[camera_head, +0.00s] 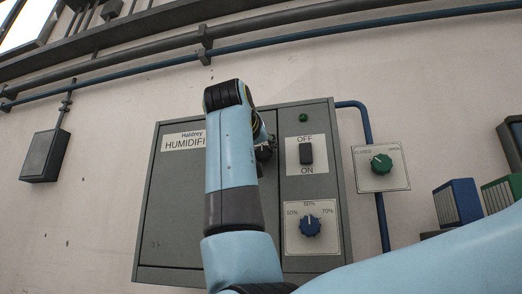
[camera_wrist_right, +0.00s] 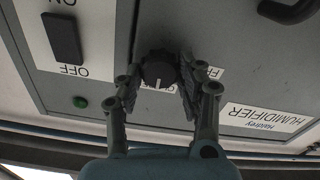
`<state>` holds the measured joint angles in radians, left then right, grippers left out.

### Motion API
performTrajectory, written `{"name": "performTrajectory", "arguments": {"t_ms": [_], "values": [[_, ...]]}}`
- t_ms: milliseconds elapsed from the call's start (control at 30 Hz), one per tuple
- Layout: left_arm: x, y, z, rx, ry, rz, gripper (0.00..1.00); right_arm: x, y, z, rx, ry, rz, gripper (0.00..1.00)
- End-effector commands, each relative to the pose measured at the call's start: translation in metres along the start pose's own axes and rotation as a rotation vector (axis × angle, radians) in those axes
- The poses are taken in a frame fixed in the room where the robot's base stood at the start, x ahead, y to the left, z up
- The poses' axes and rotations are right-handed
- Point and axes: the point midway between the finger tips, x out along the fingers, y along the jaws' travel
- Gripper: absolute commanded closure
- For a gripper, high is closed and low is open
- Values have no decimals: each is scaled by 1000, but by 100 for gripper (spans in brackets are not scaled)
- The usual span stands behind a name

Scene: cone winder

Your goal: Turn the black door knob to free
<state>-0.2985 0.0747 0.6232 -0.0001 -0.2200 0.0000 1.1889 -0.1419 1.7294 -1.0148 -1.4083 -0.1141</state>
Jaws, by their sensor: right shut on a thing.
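The black door knob (camera_wrist_right: 158,68) sits on the grey humidifier door in the wrist view, which shows the panel upside down. A white line on the knob points down in that picture, away from the partly covered white label (camera_wrist_right: 213,73) on its right, of which only the start shows. My right gripper (camera_wrist_right: 160,76) is shut on the knob, one finger on each side. In the head view my right arm covers most of the knob area, and only dark parts of the gripper (camera_head: 265,147) show. My left gripper is in neither view.
Beside the door are a black OFF/ON switch (camera_head: 306,153), a green lamp (camera_head: 303,118) and a blue dial (camera_head: 310,225). A green valve knob (camera_head: 381,163) is further right, near a blue pipe (camera_head: 383,222). A black handle (camera_wrist_right: 289,10) shows in the wrist view.

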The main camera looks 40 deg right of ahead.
Motion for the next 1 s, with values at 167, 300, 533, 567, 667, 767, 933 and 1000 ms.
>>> {"name": "performTrajectory", "arguments": {"t_ms": [167,300,533,567,667,767,933,1000], "values": [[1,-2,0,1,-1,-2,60,0,-1,1,-99,-1,-1,95],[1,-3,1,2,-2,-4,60,0,-2,1,-213,-1,-1,95],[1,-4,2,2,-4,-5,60,0,-2,1,-432,-1,-2,95],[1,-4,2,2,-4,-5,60,0,-3,1,-460,-1,-2,95],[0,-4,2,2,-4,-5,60,0,-3,1,-555,-1,-2,95],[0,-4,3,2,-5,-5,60,0,-3,2,-651,-1,-2,95],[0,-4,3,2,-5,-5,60,0,-4,2,-812,-1,-2,95],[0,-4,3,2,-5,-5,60,0,-4,2,-878,-1,-3,95]]}}
